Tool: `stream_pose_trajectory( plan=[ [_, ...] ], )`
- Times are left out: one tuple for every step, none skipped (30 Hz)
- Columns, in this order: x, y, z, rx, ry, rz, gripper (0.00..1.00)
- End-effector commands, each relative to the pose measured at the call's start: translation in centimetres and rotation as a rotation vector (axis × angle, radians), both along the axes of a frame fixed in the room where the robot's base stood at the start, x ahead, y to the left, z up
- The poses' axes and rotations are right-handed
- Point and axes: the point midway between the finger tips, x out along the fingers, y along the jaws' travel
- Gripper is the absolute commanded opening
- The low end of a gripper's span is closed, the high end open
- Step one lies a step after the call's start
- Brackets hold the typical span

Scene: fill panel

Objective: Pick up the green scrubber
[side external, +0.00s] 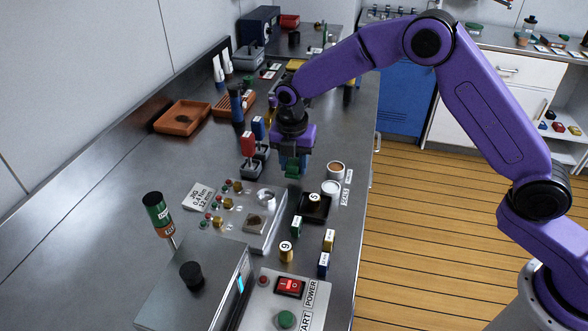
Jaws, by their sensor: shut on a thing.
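My gripper (292,160) points down over the steel bench, near its right edge and just behind the metal panel. It is shut on a small green block (293,171), which I take to be the green scrubber. Only its lower part shows below the fingers; the rest is hidden by my gripper. I cannot tell whether the block touches the bench.
Red and blue-topped upright holders (248,146) stand just left of my gripper. In front are the metal panel with small knobs (243,208), a black tray (320,207), cups (335,168) and small labelled blocks (328,240). Brown trays (183,117) lie at the back left.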

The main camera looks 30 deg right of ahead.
Motion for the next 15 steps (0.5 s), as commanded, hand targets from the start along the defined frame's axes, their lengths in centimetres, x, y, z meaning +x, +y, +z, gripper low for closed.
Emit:
stream_pose_trajectory(
  plan=[
    [-0.3, -0.1, 0.8, 0.001, -0.001, 0.000, 0.09],
    [-0.6, -0.2, 1.2, 0.002, -0.002, 0.000, 0.09],
    [-1.1, -0.4, 1.8, 0.002, -0.002, 0.000, 0.09],
    [-1.5, -0.6, 2.3, 0.001, -0.003, 0.000, 0.09],
    [-1.9, -0.7, 2.8, 0.002, -0.003, 0.001, 0.09],
    [-2.4, -0.9, 3.6, 0.003, -0.004, 0.002, 0.09],
    [-2.9, -1.1, 4.1, 0.002, -0.003, 0.001, 0.09],
    [-3.3, -1.2, 4.6, 0.003, -0.004, 0.002, 0.09],
    [-3.9, -1.5, 5.4, 0.003, -0.004, 0.001, 0.09],
    [-4.3, -1.7, 6.0, 0.002, -0.004, 0.000, 0.09],
    [-4.8, -1.8, 6.5, 0.003, -0.004, 0.001, 0.09],
    [-5.6, -2.1, 6.8, 0.001, -0.001, 0.001, 0.09],
    [-6.2, -2.4, 7.1, 0.001, -0.001, 0.001, 0.09],
    [-6.8, -2.6, 7.3, 0.001, -0.001, 0.001, 0.09],
    [-7.5, -2.9, 7.7, 0.001, -0.001, 0.001, 0.09]
  ],
)
